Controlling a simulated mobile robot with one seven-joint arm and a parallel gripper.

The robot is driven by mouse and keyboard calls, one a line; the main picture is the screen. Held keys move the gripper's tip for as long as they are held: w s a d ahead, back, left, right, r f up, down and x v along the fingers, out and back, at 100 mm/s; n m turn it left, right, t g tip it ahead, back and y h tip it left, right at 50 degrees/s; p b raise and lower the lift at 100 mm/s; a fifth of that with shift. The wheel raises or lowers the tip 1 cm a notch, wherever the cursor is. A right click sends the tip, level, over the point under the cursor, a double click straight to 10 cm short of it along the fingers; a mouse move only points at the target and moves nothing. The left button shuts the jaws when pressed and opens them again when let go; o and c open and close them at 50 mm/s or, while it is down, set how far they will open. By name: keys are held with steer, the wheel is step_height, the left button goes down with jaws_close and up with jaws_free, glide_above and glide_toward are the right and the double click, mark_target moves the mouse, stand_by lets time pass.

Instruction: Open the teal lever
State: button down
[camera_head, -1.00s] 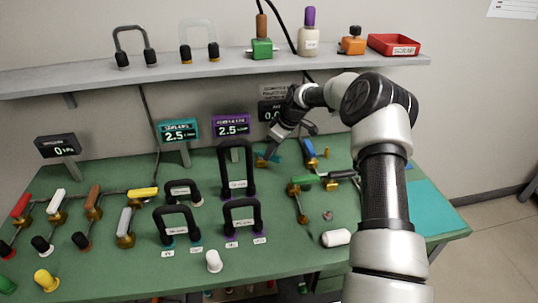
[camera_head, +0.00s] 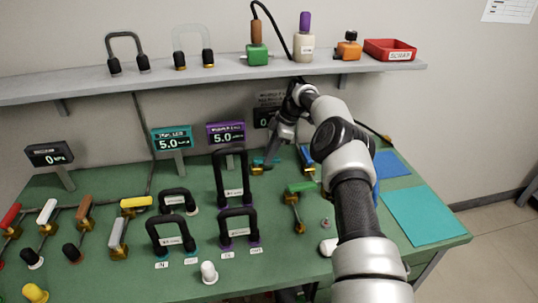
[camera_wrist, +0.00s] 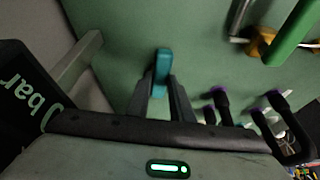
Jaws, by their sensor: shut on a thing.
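The teal lever (camera_head: 268,161) is at the back middle of the green bench, partly hidden by my gripper (camera_head: 274,152). In the wrist view, the lever's teal handle (camera_wrist: 162,64) sits between my gripper's two dark fingertips (camera_wrist: 162,84), which are shut on it. The lever's brass valve body (camera_head: 257,169) shows just below and left of the teal in the head view. The handle's exact angle to its pipe is hard to make out.
A tall black hose loop (camera_head: 231,176) stands just left of my gripper. A blue lever (camera_head: 307,156) and a green lever (camera_head: 301,187) are to its right. Teal (camera_head: 172,141) and purple (camera_head: 225,132) displays read 5.0 behind. A shelf (camera_head: 200,72) runs above.

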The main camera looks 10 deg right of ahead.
stand_by(0.3)
steer(key=c, duration=1.6)
jaws_free()
steer(key=shift+o, duration=0.2)
steer(key=shift+r, duration=0.1)
